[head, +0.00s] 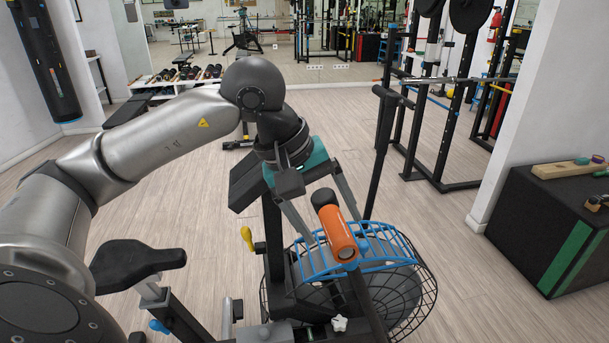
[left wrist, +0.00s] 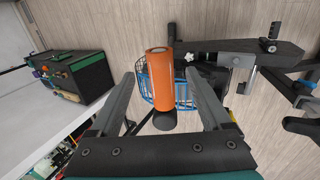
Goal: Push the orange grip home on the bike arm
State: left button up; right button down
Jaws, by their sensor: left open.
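The orange grip (head: 336,230) is a short cylinder above the bike's caged fan wheel. A round end faces me and a black round piece (head: 325,198) shows at its far end. A dark bar, apparently the bike arm (head: 369,305), runs down below it. How far the grip sits on the arm cannot be told. My left gripper (head: 335,229) is open, its two fingers pointing down on either side of the grip. In the left wrist view the grip (left wrist: 159,72) stands between the spread fingers, with visible gaps. My right gripper is not in view.
The bike has a blue slatted guard over a black wire cage (head: 420,285), a black saddle (head: 137,258) and a yellow knob (head: 247,238). A black box (head: 540,230) with small items stands at right. A rack (head: 440,150) stands behind. Wooden floor is clear between them.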

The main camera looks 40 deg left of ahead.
pick_arm(q)
jog(key=v, duration=1)
jog(key=shift+r+p, duration=0.35)
jog(key=shift+r, duration=0.05)
jog(key=shift+s, duration=0.1)
